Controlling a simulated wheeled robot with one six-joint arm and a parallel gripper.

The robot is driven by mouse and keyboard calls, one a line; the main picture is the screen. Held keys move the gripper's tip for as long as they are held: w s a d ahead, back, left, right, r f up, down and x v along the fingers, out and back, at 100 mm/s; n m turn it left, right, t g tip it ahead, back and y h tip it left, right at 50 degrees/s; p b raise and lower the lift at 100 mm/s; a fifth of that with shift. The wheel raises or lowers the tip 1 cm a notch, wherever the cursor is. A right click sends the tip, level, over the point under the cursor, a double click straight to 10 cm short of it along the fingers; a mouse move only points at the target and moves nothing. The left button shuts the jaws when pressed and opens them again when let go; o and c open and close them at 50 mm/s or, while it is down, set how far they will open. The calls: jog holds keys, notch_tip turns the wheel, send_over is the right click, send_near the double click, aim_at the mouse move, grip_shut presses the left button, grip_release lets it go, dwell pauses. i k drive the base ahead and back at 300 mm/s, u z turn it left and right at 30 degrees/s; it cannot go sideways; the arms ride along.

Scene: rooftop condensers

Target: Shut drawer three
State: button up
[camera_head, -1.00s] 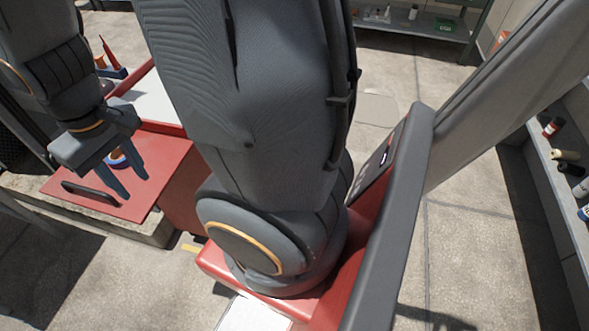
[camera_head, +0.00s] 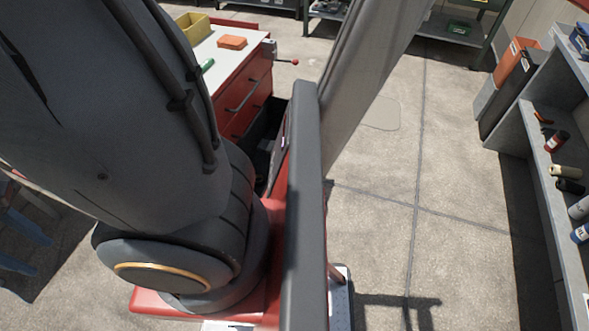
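A red drawer cabinet (camera_head: 262,72) with a white top stands at upper centre, beyond my arm. Two red drawer fronts with bar handles show flush on its side, one above the other. Below them a dark opening (camera_head: 264,138) with a pale item inside looks like a pulled-out drawer, perhaps drawer three; no number is readable. My arm and body hide much of it.
An orange block (camera_head: 232,42) and a yellow bin (camera_head: 193,27) sit on the cabinet top. A grey shelf (camera_head: 545,190) with bottles and cans runs along the right. A bench (camera_head: 440,27) stands at the back. The paved floor between cabinet and shelf is clear.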

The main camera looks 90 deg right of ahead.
aim_at(260, 162)
jog(key=k, duration=1.1)
jog(key=z, duration=2.05)
jog(key=i, duration=0.5)
jog(key=z, duration=0.05)
